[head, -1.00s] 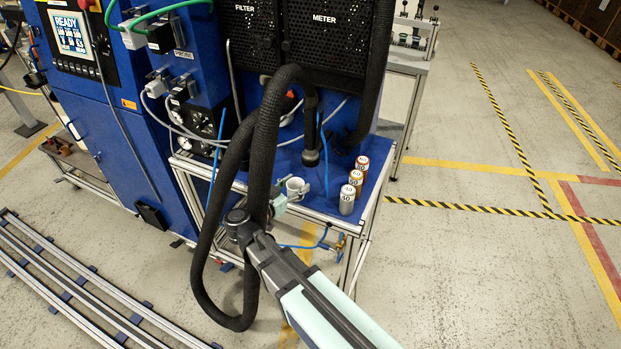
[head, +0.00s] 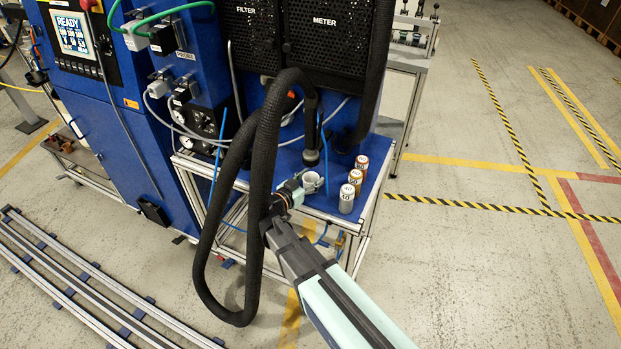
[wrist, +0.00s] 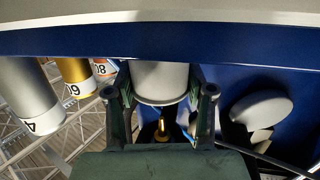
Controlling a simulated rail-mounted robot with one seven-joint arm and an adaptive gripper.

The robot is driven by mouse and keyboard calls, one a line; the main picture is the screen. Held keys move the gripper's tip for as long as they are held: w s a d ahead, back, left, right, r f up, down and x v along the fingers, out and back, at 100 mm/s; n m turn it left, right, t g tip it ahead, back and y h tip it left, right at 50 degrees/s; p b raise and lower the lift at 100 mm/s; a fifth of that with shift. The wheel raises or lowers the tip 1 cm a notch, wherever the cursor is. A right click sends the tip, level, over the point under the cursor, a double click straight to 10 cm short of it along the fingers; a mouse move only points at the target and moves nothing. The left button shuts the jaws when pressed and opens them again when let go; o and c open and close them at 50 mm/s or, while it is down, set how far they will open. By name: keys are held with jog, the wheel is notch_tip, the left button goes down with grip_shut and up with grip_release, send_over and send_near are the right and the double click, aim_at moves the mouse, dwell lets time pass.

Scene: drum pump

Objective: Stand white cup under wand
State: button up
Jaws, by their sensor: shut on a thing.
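The white cup (head: 312,179) is at the end of my arm in the head view, just below the black wand (head: 311,152) that hangs from the thick hose. My gripper (head: 302,186) is shut on the cup from the near left side. In the wrist view the cup (wrist: 160,82) sits between the two fingers of my gripper (wrist: 160,98). The wand tip appears close above the cup's rim. I cannot tell whether the cup is centred under it or whether its base touches the blue bench top.
Several numbered cans, including a silver one (head: 347,199), stand on the blue bench top (head: 330,216) right of the cup. The black hose (head: 262,165) loops down in front of the bench and passes near my wrist. A thin blue tube (head: 325,150) hangs beside the wand.

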jog(key=shift+f, duration=0.1)
jog(key=o, duration=0.9)
jog(key=shift+s, duration=0.15)
jog(key=b+v, duration=0.2)
jog(key=v, duration=0.9)
jog(key=shift+s+a+b, duration=0.25)
jog(key=shift+a+b, duration=0.05)
jog(key=shift+b, duration=0.1)
